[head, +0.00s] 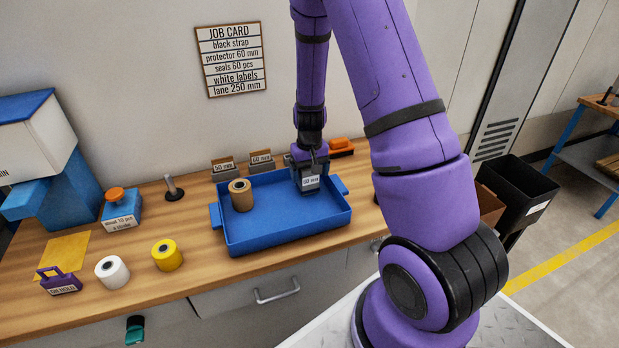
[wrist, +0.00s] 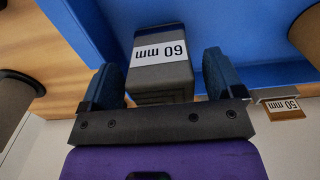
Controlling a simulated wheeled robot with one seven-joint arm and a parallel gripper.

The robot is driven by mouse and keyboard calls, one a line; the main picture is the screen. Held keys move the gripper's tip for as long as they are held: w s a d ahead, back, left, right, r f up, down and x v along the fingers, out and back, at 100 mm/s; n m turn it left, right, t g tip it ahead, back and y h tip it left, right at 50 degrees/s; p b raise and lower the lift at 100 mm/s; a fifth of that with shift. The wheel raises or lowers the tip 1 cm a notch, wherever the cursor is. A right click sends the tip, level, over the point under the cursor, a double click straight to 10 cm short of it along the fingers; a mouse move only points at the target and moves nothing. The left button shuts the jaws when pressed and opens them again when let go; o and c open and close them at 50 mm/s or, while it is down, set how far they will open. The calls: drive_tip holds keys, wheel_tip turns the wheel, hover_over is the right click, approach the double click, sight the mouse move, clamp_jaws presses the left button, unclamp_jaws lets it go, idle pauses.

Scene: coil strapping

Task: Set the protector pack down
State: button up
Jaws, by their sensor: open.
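The protector pack (head: 311,183) is a grey block with a white "60 mm" label, at the right rear of the blue tray (head: 290,241). It appears to rest on the tray floor. My gripper (head: 309,166) is over it and open. In the wrist view the pack (wrist: 161,75) stands between the two spread fingers of my gripper (wrist: 165,80), with a gap visible at the right finger. The pack's underside is hidden.
A brown roll (head: 241,195) stands at the tray's left. Behind the tray are holders marked 50 mm (head: 223,168) and 60 mm (head: 262,160). White (head: 112,272) and yellow (head: 167,255) rolls stand left on the bench. The tray's middle is clear.

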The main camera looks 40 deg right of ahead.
wheel_tip(320, 180, up, 10)
drive_tip(key=s+a+r+n+t, duration=0.1)
drive_tip(key=s+a+r, duration=0.35)
drive_tip(key=r, duration=0.35)
drive_tip(key=s+a+r+n+t, duration=0.1)
drive_tip(key=s+a+r+t, duration=0.15)
drive_tip(key=s+r, duration=0.4)
drive_tip(key=s+a+r, duration=0.4)
drive_tip(key=s+r, duration=0.1)
drive_tip(key=r, duration=0.3)
drive_tip(key=s+a+r+n+t, duration=0.1)
drive_tip(key=s+a+r, duration=0.1)
drive_tip(key=s, duration=0.7)
drive_tip(key=shift+s+r+t, duration=0.3)
drive_tip(key=shift+r+t, duration=0.05)
drive_tip(key=shift+r, duration=0.2)
